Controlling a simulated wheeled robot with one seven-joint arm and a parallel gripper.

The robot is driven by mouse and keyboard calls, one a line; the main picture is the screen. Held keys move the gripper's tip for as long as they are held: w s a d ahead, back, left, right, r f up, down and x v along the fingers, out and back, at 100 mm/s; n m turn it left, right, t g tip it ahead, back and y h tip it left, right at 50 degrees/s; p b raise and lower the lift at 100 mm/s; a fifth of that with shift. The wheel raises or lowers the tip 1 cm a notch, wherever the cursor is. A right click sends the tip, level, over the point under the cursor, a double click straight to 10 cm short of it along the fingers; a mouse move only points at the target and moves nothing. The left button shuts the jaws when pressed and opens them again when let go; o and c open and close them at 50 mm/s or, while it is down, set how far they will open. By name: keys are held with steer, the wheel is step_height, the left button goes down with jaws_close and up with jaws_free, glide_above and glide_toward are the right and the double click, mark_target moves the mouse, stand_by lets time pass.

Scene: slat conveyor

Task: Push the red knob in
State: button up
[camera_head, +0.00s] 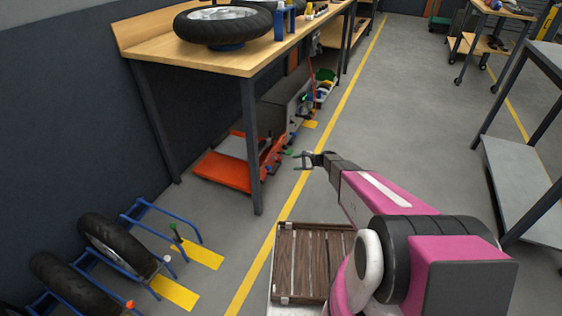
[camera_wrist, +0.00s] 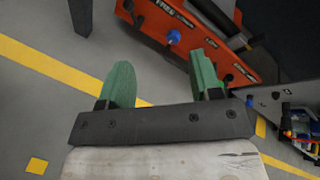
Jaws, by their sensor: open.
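My gripper (camera_head: 304,160) is open and empty, reaching forward above the floor near an orange machine (camera_head: 222,172) under the workbench. In the wrist view its two green fingers (camera_wrist: 162,80) are apart, with the orange panel (camera_wrist: 200,42) beyond them. The panel bears white lettering, a blue knob (camera_wrist: 174,37) and darker knobs or levers. I cannot make out a red knob on this panel. A small orange-red knob (camera_head: 130,304) shows at the lower left of the head view, by the blue wheel rack, well away from my gripper.
The wooden workbench (camera_head: 190,55) and its dark leg (camera_head: 252,150) stand left of my gripper. The blue rack (camera_head: 150,215) holds black tyres. A brown slatted surface (camera_head: 304,245) lies beside my arm. A grey metal table (camera_head: 520,175) stands right. The aisle floor (camera_head: 400,110) is clear.

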mark_target(280, 160)
steer(key=w+a+f+m+t+y, duration=0.1)
steer(key=w+f+m+t+y, duration=0.1)
steer(key=w+f+m+t, duration=1)
steer(key=w+a+f+g, duration=0.1)
steer(key=w+a, duration=0.1)
steer(key=a, duration=0.1)
steer(key=w+a+f+n+g, duration=0.1)
steer(key=w+a+g, duration=0.1)
steer(key=w+a, duration=0.1)
steer(key=w+a+f+n+g, duration=0.1)
steer(key=w+a+g, duration=0.1)
steer(key=a, duration=0.1)
steer(key=shift+w+a+f, duration=0.15)
steer(key=shift+a+f, duration=0.1)
steer(key=shift+f, duration=0.1)
